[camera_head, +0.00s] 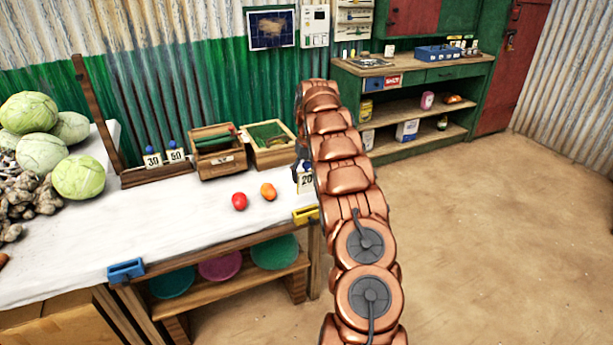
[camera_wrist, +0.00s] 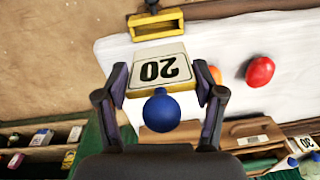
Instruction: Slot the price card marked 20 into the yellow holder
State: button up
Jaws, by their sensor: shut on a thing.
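The price card marked 20 (camera_wrist: 160,72) is white with black digits and a blue ball knob (camera_wrist: 161,110). My gripper (camera_wrist: 161,95) is shut on it, one finger on each side, in the wrist view. In the head view the card (camera_head: 306,182) shows beside my arm, near the table's right end, while my arm hides most of the gripper. The yellow holder (camera_head: 306,215) is on the table's front edge at the right corner. It also shows in the wrist view (camera_wrist: 157,27), just beyond the card and empty. The card appears apart from the holder.
A red tomato (camera_head: 239,201) and an orange one (camera_head: 268,192) lie on the white table (camera_head: 190,220) near the holder. Cards 30 (camera_head: 153,160) and 50 (camera_head: 176,155) stand at the back, beside wooden boxes (camera_head: 217,155). A blue holder (camera_head: 126,270) is on the front edge.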

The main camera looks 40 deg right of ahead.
aim_at(307, 192)
jog(key=shift+f+b, duration=0.8)
jog(key=shift+f, duration=2.05)
jog(key=shift+f, duration=0.1)
jog(key=shift+f, duration=0.15)
jog(key=shift+s+f+b, duration=0.1)
jog(key=shift+f+b, duration=0.5)
jog(key=shift+f, duration=0.7)
jog(key=shift+r, duration=0.1)
